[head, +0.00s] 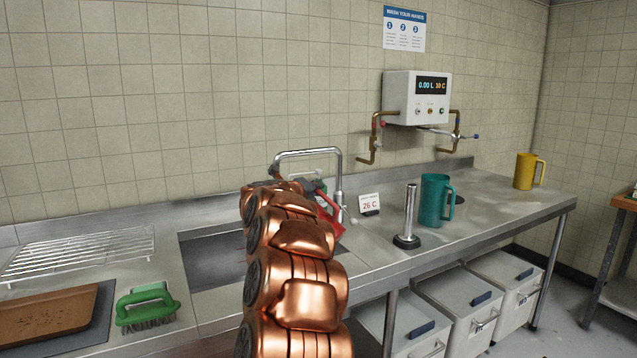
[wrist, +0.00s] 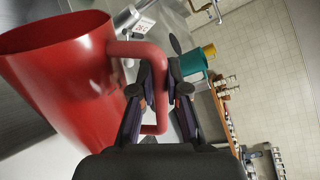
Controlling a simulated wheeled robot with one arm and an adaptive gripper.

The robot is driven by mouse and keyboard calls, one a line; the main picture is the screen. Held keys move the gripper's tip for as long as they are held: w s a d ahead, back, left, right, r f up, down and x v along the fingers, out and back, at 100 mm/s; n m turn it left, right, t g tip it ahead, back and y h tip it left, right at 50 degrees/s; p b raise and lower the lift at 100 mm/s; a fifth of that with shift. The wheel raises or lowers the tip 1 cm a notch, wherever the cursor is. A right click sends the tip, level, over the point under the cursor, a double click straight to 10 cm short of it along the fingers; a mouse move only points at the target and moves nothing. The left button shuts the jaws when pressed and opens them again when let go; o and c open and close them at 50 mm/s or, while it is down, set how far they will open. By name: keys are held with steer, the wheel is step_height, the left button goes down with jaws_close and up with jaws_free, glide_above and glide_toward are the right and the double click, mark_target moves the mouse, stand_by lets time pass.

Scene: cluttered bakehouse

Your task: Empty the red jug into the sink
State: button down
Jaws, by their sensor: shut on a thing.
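The red jug (head: 330,222) is held above the counter at the right end of the sink (head: 212,258), tilted, and partly hidden behind my arm in the head view. In the wrist view the jug (wrist: 62,82) fills the left side, with its handle (wrist: 155,60) between my fingers. My gripper (wrist: 160,82) is shut on that handle. In the head view my gripper (head: 312,187) is mostly hidden by my copper arm. The jug's contents cannot be seen. The sink's tap (head: 338,170) stands just behind the jug, and my arm covers part of the basin.
A teal jug (head: 435,202), a steel post on a round base (head: 408,220) and a 26 C sign (head: 370,204) stand to the right. A yellow jug (head: 528,171) is farther right. A wire rack (head: 80,254), green brush (head: 147,307) and brown board (head: 50,315) lie left.

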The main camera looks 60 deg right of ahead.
steer(key=shift+w+d+f+n+g+p, duration=0.1)
steer(key=shift+w+f+n+g+p, duration=0.15)
steer(key=shift+w+n+p, duration=0.9)
steer(key=shift+w+f+n+g+p, duration=0.15)
steer(key=shift+w+f+p, duration=0.15)
steer(key=shift+p, duration=1.6)
steer(key=w+f+n+p, duration=0.1)
steer(key=w+p, duration=0.1)
steer(key=p, duration=0.1)
steer(key=w+f+n+p, duration=0.1)
steer(key=w+f+p, duration=0.1)
steer(key=p, duration=0.2)
steer(key=shift+d+f+n+g, duration=0.1)
steer(key=shift+f+n+g, duration=0.2)
steer(key=shift+g, duration=0.1)
steer(key=w+p, duration=0.1)
steer(key=p, duration=0.1)
steer(key=n+p, duration=0.1)
steer(key=p, duration=0.2)
steer(key=shift+w+d+r, duration=0.1)
steer(key=shift+w+r, duration=0.3)
steer(key=w+p, duration=0.1)
steer(key=p, duration=0.2)
steer(key=shift+n+g, duration=0.3)
steer(key=shift+w+p, duration=0.2)
steer(key=shift+p, duration=0.2)
